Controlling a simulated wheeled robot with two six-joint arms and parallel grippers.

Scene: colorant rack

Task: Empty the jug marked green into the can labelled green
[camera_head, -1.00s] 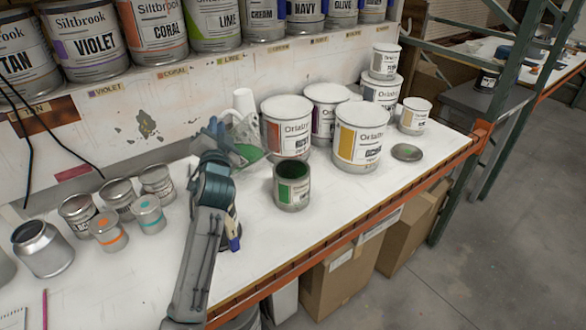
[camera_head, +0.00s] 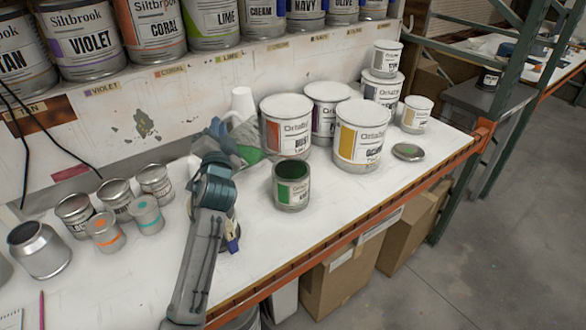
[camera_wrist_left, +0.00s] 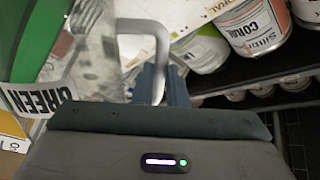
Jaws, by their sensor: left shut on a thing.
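The clear jug (camera_head: 236,145) is tilted, with green liquid at its lower right end. It hangs left of and behind the open can labelled green (camera_head: 292,188), which stands upright on the bench with dark green inside. No stream between them can be made out. My left gripper (camera_head: 218,135) is shut on the jug's handle; the arm partly hides the jug. In the left wrist view the jug's handle (camera_wrist_left: 150,40) lies between the fingers, and a GREEN tag (camera_wrist_left: 38,98) and the green contents (camera_wrist_left: 25,40) show. My right gripper is not in view.
Large white-lidded cans (camera_head: 287,125) stand behind the green can. A loose lid (camera_head: 408,152) lies to its right. Small tins (camera_head: 106,231) and an open metal can (camera_head: 40,250) stand left of my arm. An orange beam (camera_head: 340,236) marks the bench's front edge.

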